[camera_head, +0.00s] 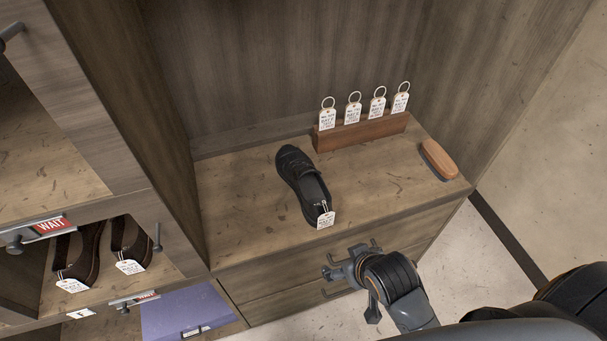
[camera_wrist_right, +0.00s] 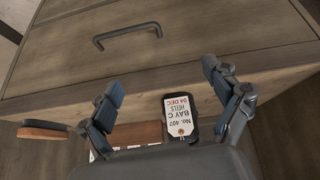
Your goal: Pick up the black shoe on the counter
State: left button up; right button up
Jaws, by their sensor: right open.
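The black shoe (camera_head: 303,182) lies on the wooden counter (camera_head: 240,210), its toe toward the back wall and its heel toward the front edge. A white tag hangs at the heel. My left gripper is not in view.
A wooden block with several ringed tags (camera_head: 362,131) stands behind the shoe. A brush (camera_head: 438,159) lies at the counter's right end. Drawer handles (camera_head: 340,288) protrude below the counter. A shelf cabinet with tagged shoes (camera_head: 77,255) stands at left. The counter beside the shoe is clear.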

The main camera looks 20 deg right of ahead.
aim_at(307, 174)
jog(key=w+a+r+m+t, duration=0.1)
jog(key=w+a+r+t, duration=0.1)
jog(key=w+r+t, duration=0.7)
jog(key=w+g, duration=0.1)
jog(key=w, duration=0.2)
jog(key=w+f+g, duration=0.1)
jog(key=w, duration=0.2)
jog(key=w+f, duration=0.1)
jog(key=w, duration=0.2)
jog(key=shift+w+a+g, duration=0.25)
jog(key=shift+w+g, duration=0.05)
jog(key=shift+g, duration=0.1)
jog(key=shift+p+x, duration=0.5)
jog(key=shift+x, duration=2.4)
jog(key=shift+c, duration=0.4)
jog(key=c, duration=1.4)
jog(key=shift+r, duration=0.15)
jog(key=shift+c, duration=0.9)
